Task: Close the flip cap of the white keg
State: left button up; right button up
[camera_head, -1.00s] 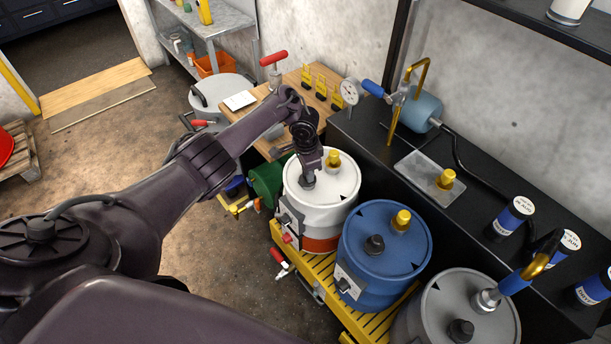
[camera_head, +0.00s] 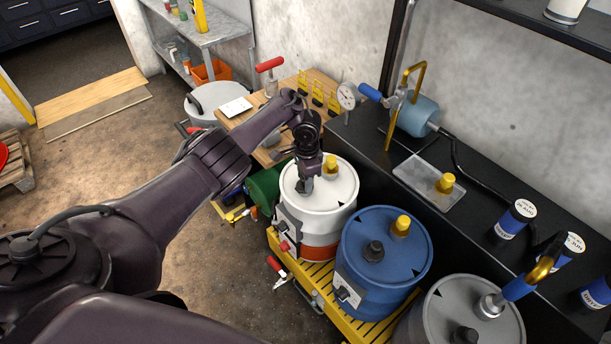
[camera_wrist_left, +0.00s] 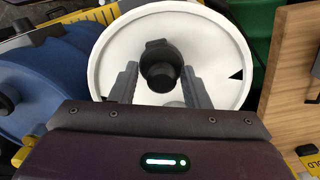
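The white keg (camera_head: 325,203) stands upright with an orange band near its base and a yellow fitting (camera_head: 331,167) on its lid. Its black flip cap (camera_wrist_left: 160,72) shows in the left wrist view on the white lid. A dark rounded flap sits at the cap's far side; how far it is folded I cannot tell. My left gripper (camera_head: 305,186) is low over the lid. In the left wrist view the gripper (camera_wrist_left: 159,78) is open, one finger on each side of the cap. In the head view the gripper largely hides the cap. My right gripper is not in view.
A blue keg (camera_head: 380,270) and a grey keg (camera_head: 450,310) stand close by on the yellow rack (camera_head: 318,272). A black bench (camera_head: 480,210) with a pump is to the right.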

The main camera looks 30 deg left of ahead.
pick_arm(q)
jog(key=shift+o, duration=0.3)
jog(key=shift+w+r, duration=0.1)
jog(key=shift+r, duration=0.05)
jog(key=shift+w+r+p, duration=0.1)
jog(key=shift+r+p, duration=0.7)
jog(key=shift+r, duration=3.05)
